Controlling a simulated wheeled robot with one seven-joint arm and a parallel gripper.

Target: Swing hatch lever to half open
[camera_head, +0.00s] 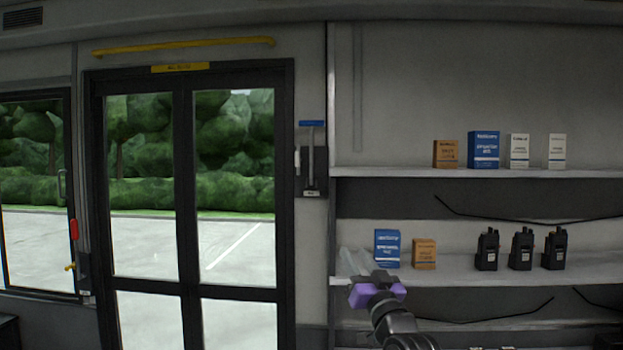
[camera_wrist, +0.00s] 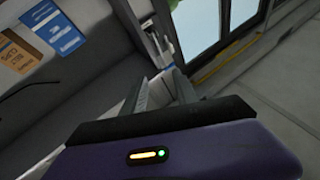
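A lever (camera_head: 311,148) with a blue crossbar grip on top of a grey upright shaft stands on a dark wall panel between the glass door and the shelves. It looks like the hatch lever, and its shaft is about vertical. My purple-bodied gripper (camera_head: 354,262) is below and to the right of it, in front of the lower shelf, and apart from it. In the wrist view my gripper (camera_wrist: 161,92) shows its two grey fingers with a gap between them and nothing held.
The shelf unit (camera_head: 450,173) on the right holds boxes and several black radios (camera_head: 521,249). A blue box (camera_head: 387,248) stands close behind my gripper. The dark-framed glass door (camera_head: 184,200) is left of the lever. A red handle (camera_head: 74,229) is farther left.

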